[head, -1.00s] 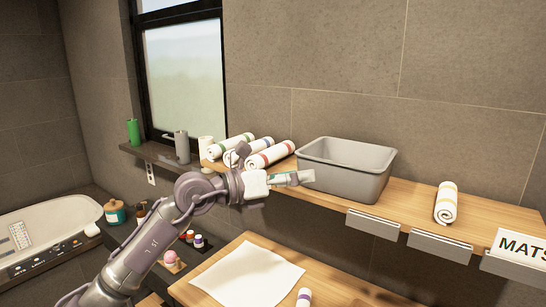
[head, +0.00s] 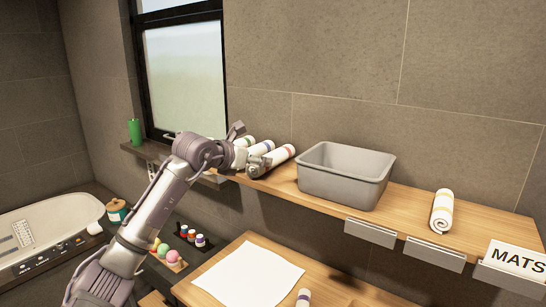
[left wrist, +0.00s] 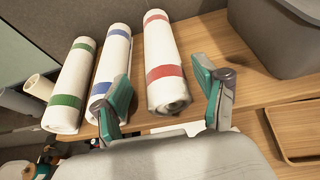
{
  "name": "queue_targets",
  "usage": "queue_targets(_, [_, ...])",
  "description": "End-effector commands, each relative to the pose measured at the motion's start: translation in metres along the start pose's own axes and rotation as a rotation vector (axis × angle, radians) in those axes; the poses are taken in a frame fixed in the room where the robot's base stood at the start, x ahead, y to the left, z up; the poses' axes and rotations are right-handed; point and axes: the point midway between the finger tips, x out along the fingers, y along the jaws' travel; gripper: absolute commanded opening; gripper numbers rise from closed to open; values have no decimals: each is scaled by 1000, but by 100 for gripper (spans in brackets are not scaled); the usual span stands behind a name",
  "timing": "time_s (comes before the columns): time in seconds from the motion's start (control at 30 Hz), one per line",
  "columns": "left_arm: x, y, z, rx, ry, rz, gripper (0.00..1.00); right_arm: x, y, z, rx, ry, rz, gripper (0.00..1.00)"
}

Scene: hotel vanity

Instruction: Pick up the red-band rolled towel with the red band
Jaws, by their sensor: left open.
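The red-band rolled towel (head: 277,158) is white with red bands and lies on the wooden shelf, left of the grey bin. In the left wrist view the red-band towel (left wrist: 159,52) points its near end at my left gripper (left wrist: 160,80), which is open with one teal-padded finger on each side of that end. No grip on it shows. In the head view my left gripper (head: 248,150) is at the towels' near ends and partly hides them. A blue-band towel (left wrist: 110,62) and a green-band towel (left wrist: 72,85) lie to its left. My right gripper is not in view.
The grey bin (head: 345,190) stands right of the towels. A lower table with a white sheet (head: 248,276) is in front. The blue-band towel lies close to the left finger.

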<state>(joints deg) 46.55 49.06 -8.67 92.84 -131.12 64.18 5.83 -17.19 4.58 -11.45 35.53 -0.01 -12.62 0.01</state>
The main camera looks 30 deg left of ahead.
Motion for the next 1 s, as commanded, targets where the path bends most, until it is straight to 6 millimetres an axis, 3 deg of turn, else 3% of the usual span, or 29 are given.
queue_targets(0.23, [31, -5, 0, -4, 4, -4, 72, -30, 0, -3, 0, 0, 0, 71])
queue_targets(0.4, [50, -4, -2, -2, 1, -3, 72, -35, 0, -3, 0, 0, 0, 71])
queue_targets(0.67, [52, -4, -4, 0, 1, -1, 70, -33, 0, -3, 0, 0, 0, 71])
queue_targets(0.93, [52, -4, -4, 0, 1, -1, 25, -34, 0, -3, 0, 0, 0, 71])
queue_targets(1.0, [51, -4, -3, 0, -1, -1, 21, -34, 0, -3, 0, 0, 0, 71])
